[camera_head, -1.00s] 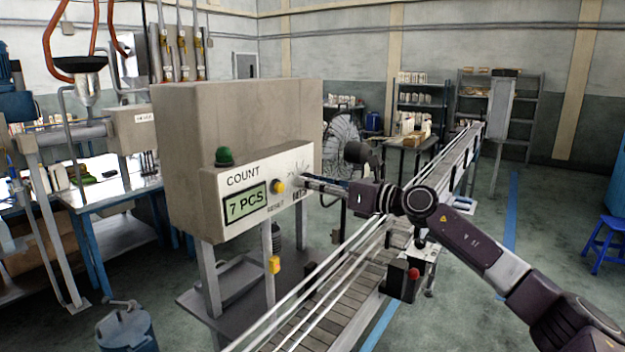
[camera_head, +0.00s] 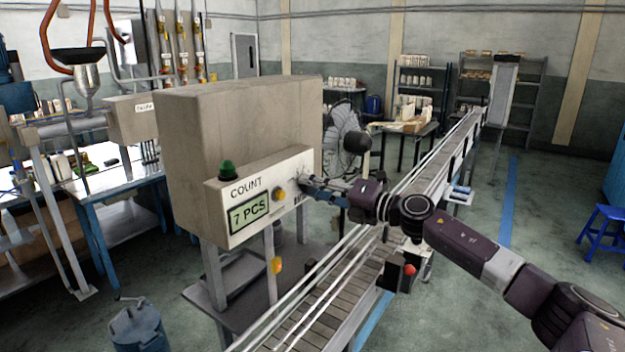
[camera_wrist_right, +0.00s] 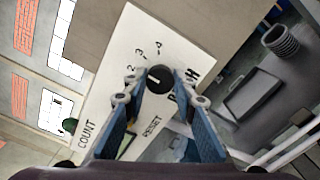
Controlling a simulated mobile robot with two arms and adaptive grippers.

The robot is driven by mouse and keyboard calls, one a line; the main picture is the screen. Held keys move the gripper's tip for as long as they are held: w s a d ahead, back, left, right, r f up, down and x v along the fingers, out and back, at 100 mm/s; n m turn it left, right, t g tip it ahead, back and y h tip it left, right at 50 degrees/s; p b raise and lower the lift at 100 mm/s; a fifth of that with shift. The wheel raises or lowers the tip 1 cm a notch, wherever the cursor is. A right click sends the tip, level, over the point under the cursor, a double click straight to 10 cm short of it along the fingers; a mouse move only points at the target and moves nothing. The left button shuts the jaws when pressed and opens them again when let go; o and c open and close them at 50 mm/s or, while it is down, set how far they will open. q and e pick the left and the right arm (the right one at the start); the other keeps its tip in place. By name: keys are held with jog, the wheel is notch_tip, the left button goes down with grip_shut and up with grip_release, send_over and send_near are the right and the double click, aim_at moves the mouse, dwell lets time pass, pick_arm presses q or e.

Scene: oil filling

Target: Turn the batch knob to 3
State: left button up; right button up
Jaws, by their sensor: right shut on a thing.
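The batch knob (camera_wrist_right: 159,79) is a round black dial with a pale pointer line on the white panel (camera_wrist_right: 118,95) of the counter box. Digits including 2 and 3 (camera_wrist_right: 140,54) are printed around it in the right wrist view. My right gripper (camera_head: 308,187) reaches the panel from the right. In the right wrist view its blue fingers (camera_wrist_right: 160,92) are on both sides of the knob, closed on it. In the head view the gripper hides the knob. The display (camera_head: 249,214) reads 7 PCS. My left gripper is not in view.
The conveyor (camera_head: 350,285) runs below my right arm. A small post with a red button (camera_head: 409,270) stands beside it.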

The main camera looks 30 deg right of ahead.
aim_at(311, 187)
jog(key=shift+d+r+m+p, duration=0.1)
jog(key=shift+m+p, duration=0.9)
jog(key=shift+m, duration=0.7)
jog(key=o, duration=1.2)
jog(key=shift+c, duration=0.2)
jog(key=shift+s, duration=0.15)
jog(key=shift+f+v, duration=0.1)
jog(key=shift+v, duration=0.75)
jog(key=shift+f+v, duration=0.15)
jog(key=shift+v, duration=0.7)
jog(key=v, duration=0.8)
jog(key=shift+r, duration=0.15)
jog(key=shift+s+d, duration=0.1)
jog(key=shift+s, duration=0.05)
